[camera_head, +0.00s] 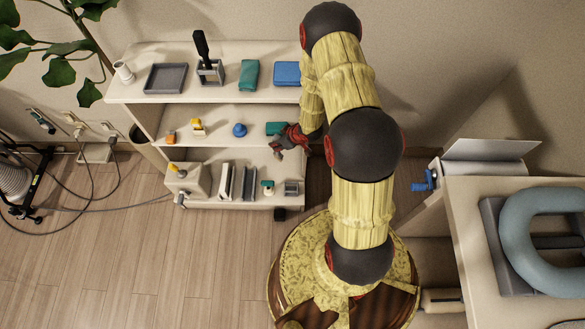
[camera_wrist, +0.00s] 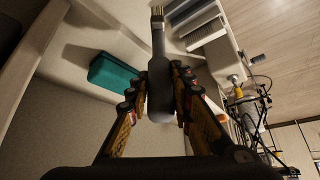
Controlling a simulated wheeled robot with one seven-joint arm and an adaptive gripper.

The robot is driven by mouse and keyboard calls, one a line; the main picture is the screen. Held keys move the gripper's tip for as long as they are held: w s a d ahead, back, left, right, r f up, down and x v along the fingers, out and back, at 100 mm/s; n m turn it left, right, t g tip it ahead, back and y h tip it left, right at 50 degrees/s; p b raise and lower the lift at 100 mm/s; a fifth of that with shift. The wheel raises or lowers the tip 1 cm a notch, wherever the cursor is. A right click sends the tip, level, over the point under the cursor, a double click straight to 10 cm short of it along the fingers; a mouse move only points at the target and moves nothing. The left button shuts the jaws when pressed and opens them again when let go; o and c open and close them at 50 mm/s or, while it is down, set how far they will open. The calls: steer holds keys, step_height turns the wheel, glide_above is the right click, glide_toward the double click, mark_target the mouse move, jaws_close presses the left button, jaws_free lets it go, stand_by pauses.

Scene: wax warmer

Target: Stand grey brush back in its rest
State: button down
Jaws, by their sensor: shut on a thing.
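My gripper (camera_head: 287,143) reaches to the right end of the middle shelf. In the wrist view my gripper (camera_wrist: 160,92) is shut on the dark grey handle of the grey brush (camera_wrist: 158,75). The brush's pale tan bristles (camera_wrist: 157,12) point away from the gripper. In the head view the brush cannot be made out clearly. A small grey open holder (camera_head: 291,188) stands at the right end of the bottom shelf. A grey stand (camera_head: 209,74) with a black-handled tool (camera_head: 202,46) is on the top shelf. I cannot tell which of these is the brush's rest.
A teal box (camera_head: 277,128) lies beside my gripper; it also shows in the wrist view (camera_wrist: 112,73). A white-and-teal item (camera_head: 267,187) and upright grey pieces (camera_head: 226,182) stand on the bottom shelf. A blue ball (camera_head: 239,130) sits on the middle shelf, with clear space around it.

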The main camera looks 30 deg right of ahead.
mark_target(281, 154)
steer(key=f+n, duration=0.1)
steer(key=f, duration=0.1)
steer(key=s+d+f+n+y, duration=0.1)
steer(key=f, duration=0.2)
steer(key=f+n+g, duration=0.1)
steer(key=f, duration=0.2)
steer(key=shift+s+d+y, duration=0.2)
steer(key=shift+d+y, duration=0.1)
steer(key=shift+y, duration=0.1)
steer(key=s+d+f+n+g+y, duration=0.1)
steer(key=s+f+n, duration=0.3)
steer(key=f, duration=0.4)
steer(key=shift+s+d+g, duration=0.15)
steer(key=shift+s+g, duration=0.1)
steer(key=shift+g, duration=0.05)
steer(key=shift+d+f+y, duration=0.1)
steer(key=shift+f+y, duration=0.05)
steer(key=shift+y, duration=0.15)
steer(key=shift+f+b, duration=2.25)
steer(key=shift+f, duration=0.65)
steer(key=shift+f, duration=0.15)
steer(key=shift+f+b, duration=2.35)
steer(key=shift+f, duration=0.45)
